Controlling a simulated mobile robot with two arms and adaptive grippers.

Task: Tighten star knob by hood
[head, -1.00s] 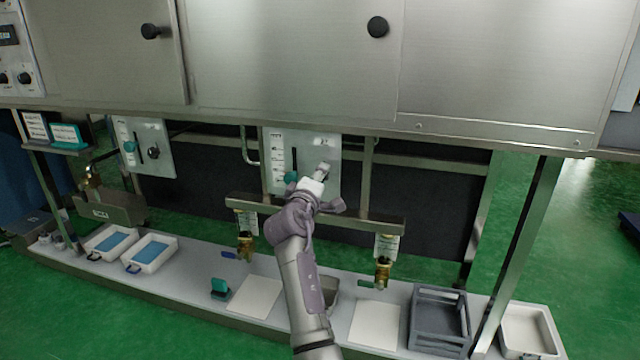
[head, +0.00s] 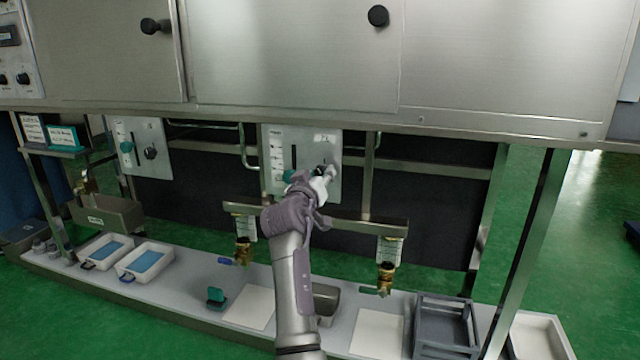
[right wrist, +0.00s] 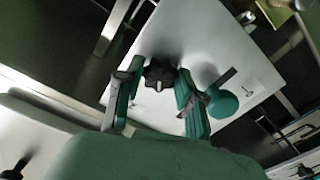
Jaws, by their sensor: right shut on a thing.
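The black star knob (right wrist: 160,73) is on a pale plate (right wrist: 195,40) in the right wrist view, between my right gripper's two green fingers (right wrist: 158,90). In the head view the plate (head: 310,140) hangs under the steel hood (head: 290,60), with a slot, a label strip and a teal knob (head: 289,175) on its left side. My right gripper (head: 328,172) is at the plate's lower right, shut on the star knob, which it mostly hides there. The teal knob (right wrist: 222,102) also shows just right of the fingers in the wrist view. My left gripper is not in view.
A similar plate (head: 140,148) with a teal and a black knob hangs farther left. A steel bar (head: 350,222) with brass valves (head: 385,278) runs below the middle plate. The shelf below holds white trays (head: 145,262), a grey crate (head: 445,325) and a teal item (head: 215,297).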

